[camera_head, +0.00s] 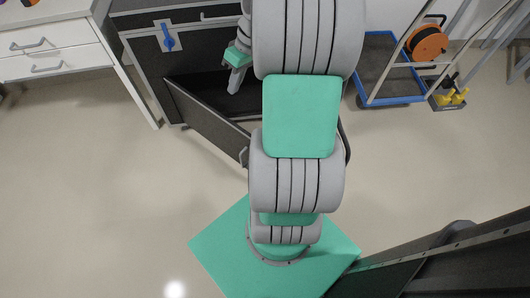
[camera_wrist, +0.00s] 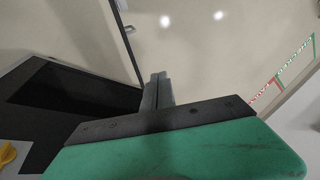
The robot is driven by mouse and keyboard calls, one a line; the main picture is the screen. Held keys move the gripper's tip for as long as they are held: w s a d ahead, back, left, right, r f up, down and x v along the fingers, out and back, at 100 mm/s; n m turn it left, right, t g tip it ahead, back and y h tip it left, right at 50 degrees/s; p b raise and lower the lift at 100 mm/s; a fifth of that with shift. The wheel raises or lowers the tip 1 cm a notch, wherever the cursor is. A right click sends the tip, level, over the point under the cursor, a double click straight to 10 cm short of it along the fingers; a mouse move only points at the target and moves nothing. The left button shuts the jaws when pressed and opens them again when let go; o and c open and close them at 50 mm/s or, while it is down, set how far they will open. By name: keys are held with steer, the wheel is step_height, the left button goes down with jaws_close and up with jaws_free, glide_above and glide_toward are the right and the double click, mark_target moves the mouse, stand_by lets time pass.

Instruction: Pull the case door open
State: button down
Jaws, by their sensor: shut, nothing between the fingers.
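The black case (camera_head: 135,50) stands at the upper left of the head view. Its door (camera_head: 205,118) is swung partly open, angled out over the floor, with a dark opening behind it. A handle (camera_head: 243,157) shows at the door's outer end, beside my arm. My gripper (camera_head: 235,82) is at the opening, on the case side of the door; my arm hides part of this area. In the wrist view the gripper's fingers (camera_wrist: 156,92) are together and empty. A dark area of the case (camera_wrist: 75,88) lies to their left. Contact with the door cannot be told.
A blue latch (camera_head: 168,38) is on the case front. White drawers (camera_head: 45,55) stand at left. A blue-edged cart (camera_head: 385,99) with an orange reel (camera_head: 427,42) is at upper right. A dark panel (camera_head: 440,255) is at lower right. The floor at left is clear.

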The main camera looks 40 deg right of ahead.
steer(key=s+d+f+t+y+b, duration=0.1)
steer(key=s+d+f+b, duration=0.2)
steer(key=d+f, duration=0.3)
steer(key=s+d+f+n+y+b, duration=0.1)
steer(key=s+d+f+b, duration=0.25)
steer(key=f, duration=0.45)
steer(key=s+d+f+t+y+b, duration=0.1)
steer(key=s+d+f+b, duration=0.15)
steer(key=d+f, duration=0.4)
steer(key=w+a+f+b, duration=0.2)
steer(key=a+f+b, duration=0.3)
steer(key=a+f, duration=0.2)
steer(key=a, duration=0.2)
steer(key=shift+a+f, duration=0.3)
steer(key=shift+f, duration=0.05)
steer(key=shift+a, duration=0.1)
